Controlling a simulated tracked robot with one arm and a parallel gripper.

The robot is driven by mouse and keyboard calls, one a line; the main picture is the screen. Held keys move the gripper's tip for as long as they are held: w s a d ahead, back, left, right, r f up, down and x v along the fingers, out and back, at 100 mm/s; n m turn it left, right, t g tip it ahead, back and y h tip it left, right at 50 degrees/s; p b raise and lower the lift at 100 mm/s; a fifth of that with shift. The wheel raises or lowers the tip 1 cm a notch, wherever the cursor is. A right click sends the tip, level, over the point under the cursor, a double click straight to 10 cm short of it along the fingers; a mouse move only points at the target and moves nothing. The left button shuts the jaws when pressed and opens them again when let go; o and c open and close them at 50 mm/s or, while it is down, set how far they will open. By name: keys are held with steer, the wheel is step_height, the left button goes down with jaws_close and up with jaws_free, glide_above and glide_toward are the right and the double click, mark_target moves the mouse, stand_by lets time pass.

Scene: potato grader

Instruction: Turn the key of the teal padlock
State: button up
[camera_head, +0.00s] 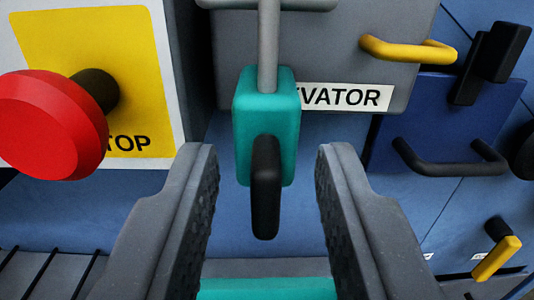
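The teal padlock (292,143) hangs from a grey shackle (268,45) in the upper middle of the view. Its black key (265,190) sticks out at the front, with its grip pointing down. My gripper (265,165) is open, with one finger to the left and one to the right of the padlock and key. Neither finger appears to touch the key. Where the key enters the lock is hidden behind its grip.
A red stop button (45,125) on a yellow plate juts out at the left. A grey box labelled "VATOR" (345,97) with a yellow handle (408,50) is behind. A dark handle (450,165) sits on a blue panel at right. A teal surface (265,289) shows below.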

jaws_close()
steer(key=shift+d, duration=0.1)
